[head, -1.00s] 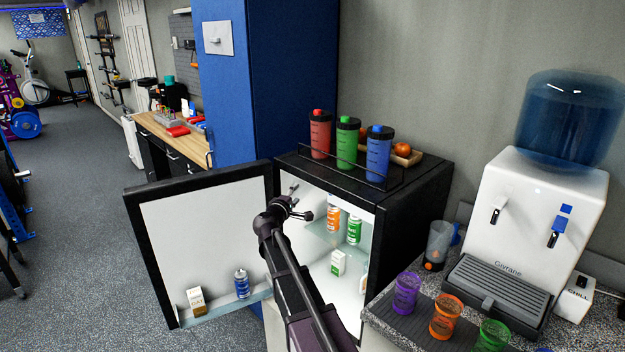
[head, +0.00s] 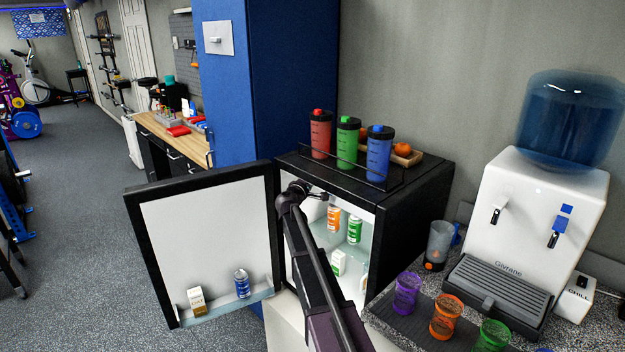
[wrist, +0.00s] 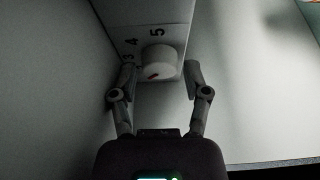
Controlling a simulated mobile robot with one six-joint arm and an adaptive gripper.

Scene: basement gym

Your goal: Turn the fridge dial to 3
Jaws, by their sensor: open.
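The fridge (head: 418,225) stands with its door (head: 205,232) swung open to the left. My arm reaches into its upper left interior, where the gripper is mostly hidden in the head view. In the wrist view, the white round dial (wrist: 160,62) sits on a pale housing with the numbers 3, 4 and 5 visible around it. My gripper (wrist: 160,78) is open, with one finger on each side of the dial's near part. I cannot tell whether either finger touches it.
An orange can (head: 333,218) and a green can (head: 354,230) stand on the fridge shelf, with a white carton (head: 338,262) below. The open door holds a carton (head: 197,300) and a blue can (head: 242,284). Bottles (head: 347,142) stand on top.

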